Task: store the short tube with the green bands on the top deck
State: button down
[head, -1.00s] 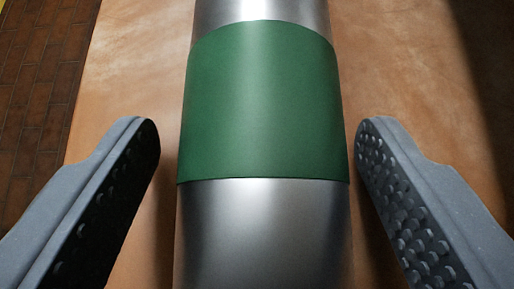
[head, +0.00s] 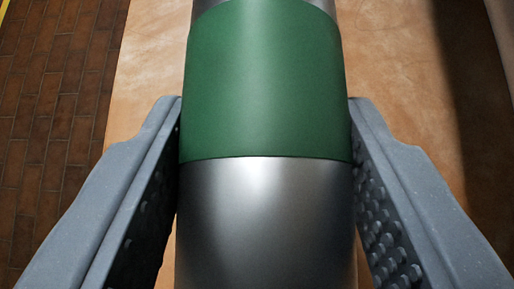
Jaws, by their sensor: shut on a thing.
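The tube (head: 262,205) is a silver metal cylinder with a wide green band (head: 265,90) around it. It runs up the middle of the head view, and both its ends are out of frame, so its length cannot be told. My gripper (head: 265,115) is shut on the tube, with one grey finger against each side at the green band and the bare metal below it. The studded inner pads face the tube. The top deck cannot be made out in this view.
A tan, worn surface (head: 410,70) lies behind the tube, with a dark shadow strip at the right. Brown brick-like paving (head: 50,130) lies beyond its left edge, with a bit of yellow line (head: 3,10) in the top left corner.

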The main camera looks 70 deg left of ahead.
jog(key=shift+w+r+p, duration=0.1)
jog(key=shift+r+p, duration=1.4)
jog(key=shift+r, duration=0.5)
jog(key=shift+d, duration=0.1)
